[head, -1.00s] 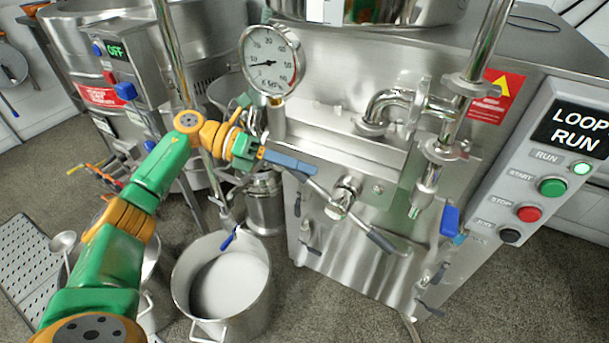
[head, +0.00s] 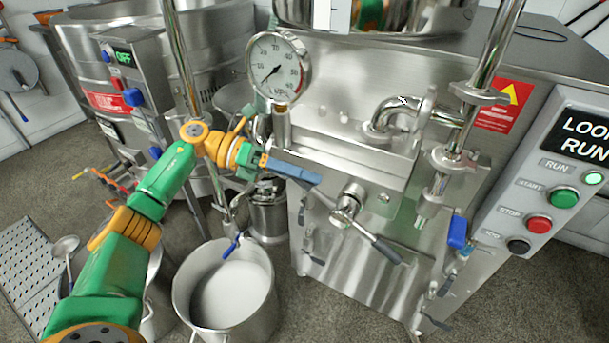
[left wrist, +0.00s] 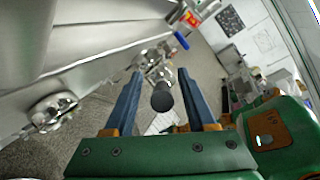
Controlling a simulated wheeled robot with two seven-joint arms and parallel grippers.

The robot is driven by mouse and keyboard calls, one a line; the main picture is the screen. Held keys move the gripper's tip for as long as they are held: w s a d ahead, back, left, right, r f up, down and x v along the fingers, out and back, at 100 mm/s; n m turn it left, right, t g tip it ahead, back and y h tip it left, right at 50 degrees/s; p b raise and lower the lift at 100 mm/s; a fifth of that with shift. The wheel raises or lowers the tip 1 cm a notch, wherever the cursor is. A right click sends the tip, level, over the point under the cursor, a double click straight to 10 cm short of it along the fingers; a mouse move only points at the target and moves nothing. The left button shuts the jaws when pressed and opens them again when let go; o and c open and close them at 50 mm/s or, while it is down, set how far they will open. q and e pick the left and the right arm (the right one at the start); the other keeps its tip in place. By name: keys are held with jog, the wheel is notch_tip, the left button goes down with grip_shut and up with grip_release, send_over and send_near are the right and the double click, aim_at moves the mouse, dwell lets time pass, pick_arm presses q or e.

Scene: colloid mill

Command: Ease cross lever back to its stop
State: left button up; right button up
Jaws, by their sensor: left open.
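The cross lever's steel hub (head: 347,206) is on the front of the steel mill. One arm ends in a dark grip (head: 386,249) at lower right; the opposite arm runs up-left behind my left gripper (head: 318,180). In the left wrist view, my left gripper (left wrist: 160,75) is open, with its two blue fingers on either side of a dark round lever end (left wrist: 162,97). Gaps show on both sides of this end, and the hub lies beyond it. I cannot tell whether a finger touches the lever. My right gripper is not in view.
A pressure gauge (head: 278,68) stands above the lever, its needle pointing lower left. A pot of white liquid (head: 228,288) stands below left. A blue-handled valve (head: 457,232) and a control panel (head: 541,205) with RUN lit are at right.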

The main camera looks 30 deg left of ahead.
pick_arm(q)
jog(key=b+v, duration=0.1)
jog(key=v, duration=0.6)
jog(key=shift+s+f, duration=0.1)
